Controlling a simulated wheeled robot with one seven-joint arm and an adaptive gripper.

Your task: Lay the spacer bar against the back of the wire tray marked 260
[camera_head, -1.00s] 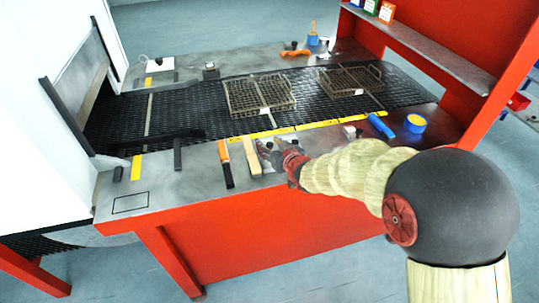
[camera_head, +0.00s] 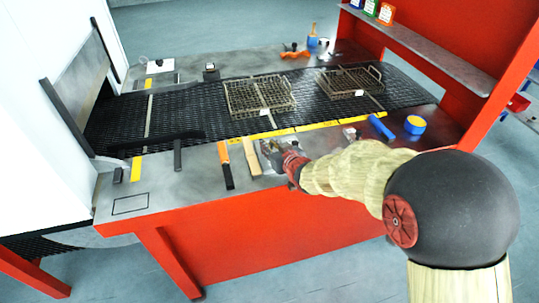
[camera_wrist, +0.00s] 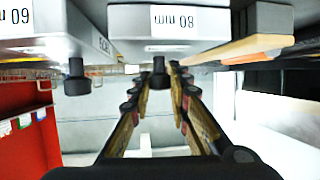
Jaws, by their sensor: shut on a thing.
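My gripper (camera_head: 266,147) is low over the near bench. In the wrist view its fingers (camera_wrist: 160,75) are closed around the dark knob (camera_wrist: 158,72) of a grey metal bar (camera_wrist: 130,45), whose upside-down label seems to read 80 mm. Another grey bar (camera_wrist: 75,45) with a knob, its label seeming to read 60, is beside it. In the head view my gripper mostly hides these bars. Two wire trays (camera_head: 231,98) (camera_head: 332,82) sit on the black mesh belt (camera_head: 195,128). Each has a small white tag, too small to read, so I cannot tell which is 260.
Left of my gripper lie a wooden strip (camera_head: 252,158) and an orange-handled tool (camera_head: 225,166). A red shelf frame (camera_head: 459,108) stands at right. Bare bench lies at front left.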

